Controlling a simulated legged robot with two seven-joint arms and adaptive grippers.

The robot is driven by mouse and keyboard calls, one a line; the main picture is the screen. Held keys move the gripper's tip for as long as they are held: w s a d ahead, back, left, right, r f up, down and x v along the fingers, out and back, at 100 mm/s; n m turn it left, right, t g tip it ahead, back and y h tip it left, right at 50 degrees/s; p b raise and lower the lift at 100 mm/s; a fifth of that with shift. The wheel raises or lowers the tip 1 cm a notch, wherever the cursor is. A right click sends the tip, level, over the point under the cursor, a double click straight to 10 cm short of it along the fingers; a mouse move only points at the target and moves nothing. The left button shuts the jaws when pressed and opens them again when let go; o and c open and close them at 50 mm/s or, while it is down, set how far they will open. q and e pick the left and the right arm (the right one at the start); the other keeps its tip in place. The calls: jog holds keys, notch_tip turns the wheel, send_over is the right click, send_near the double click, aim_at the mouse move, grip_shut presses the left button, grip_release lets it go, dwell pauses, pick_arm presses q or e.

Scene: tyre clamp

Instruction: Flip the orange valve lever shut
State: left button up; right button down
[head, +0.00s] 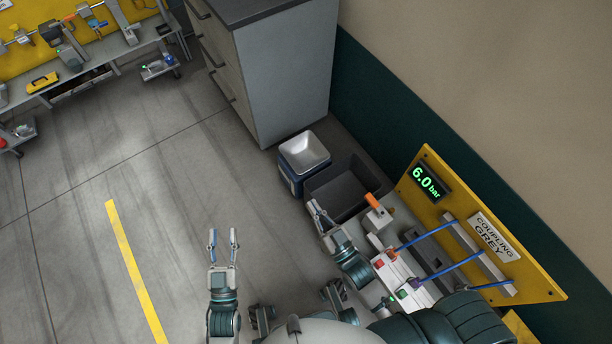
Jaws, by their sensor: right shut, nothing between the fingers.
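The orange valve lever (372,201) sits on a pale grey valve block (378,219) at the near left end of the bench fixture, right of the picture's centre. It points up and to the left in the picture. My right gripper (314,206) is shut and empty, to the left of the lever and apart from it, in front of the dark bin. My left gripper (222,238) is open and empty over the bare floor, well left of the fixture.
A yellow panel (540,275) carries a display (429,182) reading 6.0 bar and a "COUPLING GREY" sign (493,236). Blue hoses (428,236) run to the blocks. A dark bin (342,188), a blue-and-white container (303,155) and a grey cabinet (285,75) stand behind.

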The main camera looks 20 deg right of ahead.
jog(key=w+a+f+m+g+y+b, duration=0.2)
jog(key=w+a+f+m+g+y, duration=0.15)
jog(key=w+f+g, duration=0.55)
jog(key=d+f+m+g+h, duration=0.2)
jog(key=d+f, duration=0.4)
jog(key=f, duration=0.5)
jog(key=w+d+f+m+g+h, duration=0.1)
jog(key=d+f+m+g+h, duration=0.15)
jog(key=d, duration=0.55)
jog(key=w+d+f+m+g+h, duration=0.1)
jog(key=d+f+m+g, duration=0.15)
jog(key=d, duration=0.55)
pick_arm(q)
jog(key=s+r+t, duration=0.3)
jog(key=r+t, duration=0.1)
jog(key=r, duration=0.4)
jog(key=shift+s+a+r+n+h, duration=0.2)
jog(key=shift+a+r+n+h, duration=0.1)
jog(key=shift+a+r+n, duration=0.1)
pick_arm(e)
jog(key=s+d+r+m+g+h, duration=0.1)
jog(key=d+r+m+g, duration=0.3)
jog(key=d, duration=0.9)
notch_tip(320, 180, up, 2)
jog(key=shift+s+d+r+m, duration=0.3)
jog(key=shift+s+m, duration=0.4)
jog(key=shift+m, duration=0.35)
